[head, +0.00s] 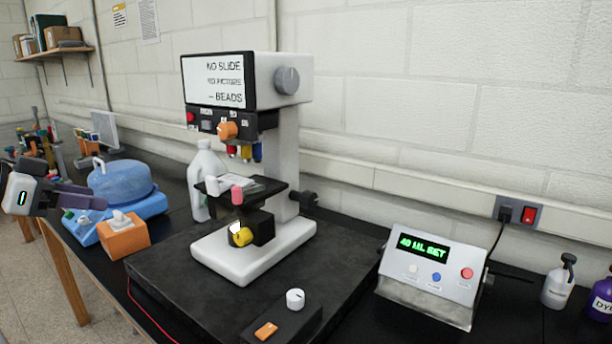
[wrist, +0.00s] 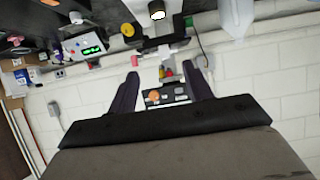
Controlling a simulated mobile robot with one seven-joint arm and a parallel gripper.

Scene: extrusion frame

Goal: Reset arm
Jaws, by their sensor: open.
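My gripper (head: 84,200) is at the left edge of the head view, beside the blue rounded device and above the floor side of the bench. Its dark fingers also show in the wrist view (wrist: 163,68), spread apart with nothing held between them. The wrist view is upside down. Beyond the fingers it shows the white microscope (wrist: 172,32). In the head view the microscope (head: 262,262) stands upright on a black slab, with a sign on its head and a pink-topped item near its stage.
A blue device with a domed lid (head: 122,182) and an orange tissue box (head: 123,238) are close to my gripper. A control box (head: 430,275) with a green display, a white bottle (head: 207,160) and pump bottles (head: 558,284) stand on the bench. Floor is clear at left.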

